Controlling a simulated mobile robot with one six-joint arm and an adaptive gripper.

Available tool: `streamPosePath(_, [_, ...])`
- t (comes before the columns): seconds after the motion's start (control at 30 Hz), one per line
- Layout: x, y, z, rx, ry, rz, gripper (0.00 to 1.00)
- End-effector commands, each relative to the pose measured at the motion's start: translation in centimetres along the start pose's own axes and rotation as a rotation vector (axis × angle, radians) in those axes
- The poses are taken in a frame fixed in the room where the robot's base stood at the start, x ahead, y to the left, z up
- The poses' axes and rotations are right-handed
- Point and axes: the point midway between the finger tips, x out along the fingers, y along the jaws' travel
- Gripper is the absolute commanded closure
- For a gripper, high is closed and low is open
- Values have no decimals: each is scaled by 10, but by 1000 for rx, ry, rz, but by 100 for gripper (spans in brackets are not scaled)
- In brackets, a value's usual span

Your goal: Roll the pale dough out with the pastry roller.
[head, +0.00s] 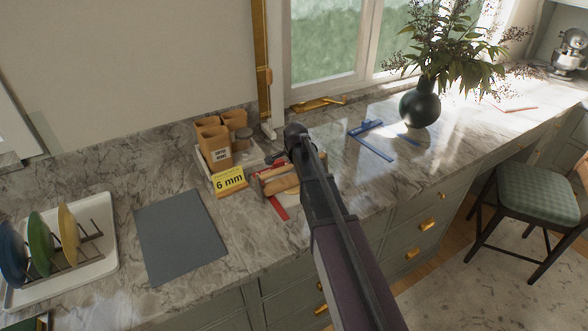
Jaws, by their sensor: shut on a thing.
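The pastry roller (281,185) is a tan wooden cylinder low over the counter in the middle of the head view. My gripper (276,164) is at the roller, shut on it. My dark arm comes from the lower right and hides part of the roller and the gripper. A little pale material, perhaps the pale dough (291,194), shows at the roller's lower edge beside my arm. Most of it is hidden, so I cannot tell its shape or whether the roller touches it.
A yellow "6 mm" card (229,181) stands just left, before a tray with brown containers (212,139). A red strip (279,208) lies in front of the roller. A grey mat (181,237) and plate rack (62,250) are left. Blue tools (371,146) and a dark vase (420,105) are right.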

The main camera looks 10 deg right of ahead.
Motion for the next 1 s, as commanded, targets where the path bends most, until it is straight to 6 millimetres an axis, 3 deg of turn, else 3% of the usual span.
streamPosePath(0.47, [1,-3,0,0,1,-1,100])
streamPosePath(1.0, [11,-28,1,0,1,-1,100])
